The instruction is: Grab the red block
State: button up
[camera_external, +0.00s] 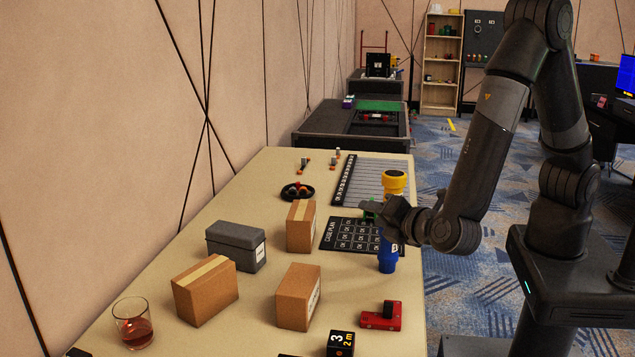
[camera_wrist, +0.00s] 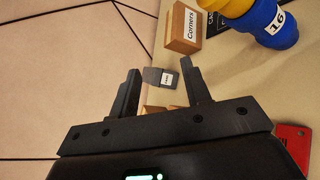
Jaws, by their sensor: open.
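The red block (camera_external: 381,317) lies on the tan table near its front right edge, with a small dark part on top. In the wrist view a red piece (camera_wrist: 293,147), apparently this block, shows at the lower right, outside the jaws and partly cut off. My gripper (camera_external: 368,207) is above the table, farther back than the red block and higher up. In the wrist view its two fingers (camera_wrist: 158,72) are spread with nothing held between them.
A tall yellow and blue object (camera_external: 388,260) stands beside my gripper, partly hidden by it. Cardboard boxes (camera_external: 298,297), a grey box (camera_external: 236,246), a glass (camera_external: 133,324) and a black cube (camera_external: 341,343) stand on the table. Bare table lies left of the red block.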

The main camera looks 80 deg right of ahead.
aim_at(388, 304)
jog(key=s+a+f+n+t+y, duration=0.2)
jog(key=s+f+n+y, duration=0.1)
jog(key=f+n, duration=0.2)
jog(key=s+a+f+n+t+y, duration=0.3)
jog(key=s+f+n+y, duration=0.1)
jog(key=n, duration=0.4)
jog(key=s+a+f+n+t+y, duration=0.2)
jog(key=s+a+f+n+y, duration=0.1)
jog(key=f+n, duration=0.3)
jog(key=shift+s+a+f+n+y, duration=0.3)
jog(key=shift+s+f+y, duration=0.2)
jog(key=shift+f+y, duration=0.1)
jog(key=w, duration=0.7)
jog(key=shift+w, duration=0.2)
jog(key=shift+c, duration=0.2)
grip_shut()
